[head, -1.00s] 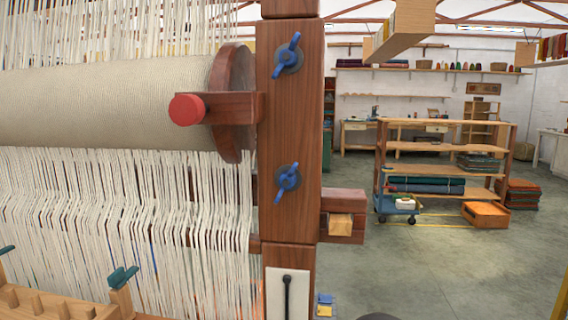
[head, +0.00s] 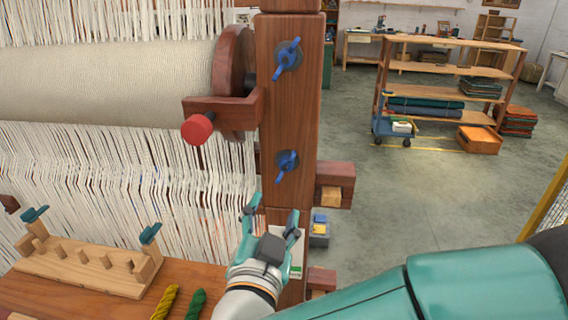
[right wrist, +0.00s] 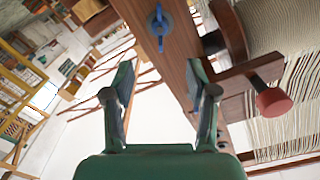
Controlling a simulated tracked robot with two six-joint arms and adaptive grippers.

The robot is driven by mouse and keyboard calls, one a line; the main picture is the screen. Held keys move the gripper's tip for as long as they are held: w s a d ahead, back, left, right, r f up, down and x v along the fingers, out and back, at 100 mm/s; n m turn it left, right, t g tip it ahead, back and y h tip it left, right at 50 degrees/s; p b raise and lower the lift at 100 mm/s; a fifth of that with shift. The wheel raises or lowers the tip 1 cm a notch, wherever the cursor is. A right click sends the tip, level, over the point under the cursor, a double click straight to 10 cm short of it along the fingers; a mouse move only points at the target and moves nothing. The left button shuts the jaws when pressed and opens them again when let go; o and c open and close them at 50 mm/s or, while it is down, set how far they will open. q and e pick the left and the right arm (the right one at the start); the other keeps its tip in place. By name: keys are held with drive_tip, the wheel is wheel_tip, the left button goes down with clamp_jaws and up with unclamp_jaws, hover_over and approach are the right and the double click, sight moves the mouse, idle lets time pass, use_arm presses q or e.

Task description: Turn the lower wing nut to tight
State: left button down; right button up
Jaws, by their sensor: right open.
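The lower wing nut (head: 287,161) is blue on a dark round washer, on the front of the brown wooden post (head: 288,110). Its wings stand near upright, slightly tilted. The upper wing nut (head: 288,56) is of the same kind, higher on the post. My right gripper (head: 272,211) is open and empty, just below the lower wing nut in the picture and apart from it. In the right wrist view, which looks upside down, the lower wing nut (right wrist: 159,26) shows beyond the open fingers (right wrist: 158,76). My left gripper is not in view.
A wooden bracket with a red knob (head: 197,128) juts out left of the post, between the nuts' heights. White warp threads (head: 120,170) hang left. A peg rack (head: 85,264) stands at lower left. A wooden block (head: 335,185) sticks out right; open floor lies beyond.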

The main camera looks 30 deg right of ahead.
sight(286, 166)
drive_tip(key=p+x, duration=0.3)
drive_tip(key=x, duration=1)
drive_tip(key=shift+w+d, duration=0.2)
drive_tip(key=shift+w, duration=0.05)
clamp_jaws()
drive_tip(key=shift+f+m+b, duration=0.2)
drive_tip(key=shift+m+b, duration=0.1)
drive_tip(key=shift+b, duration=0.5)
drive_tip(key=shift+r, duration=0.2)
unclamp_jaws()
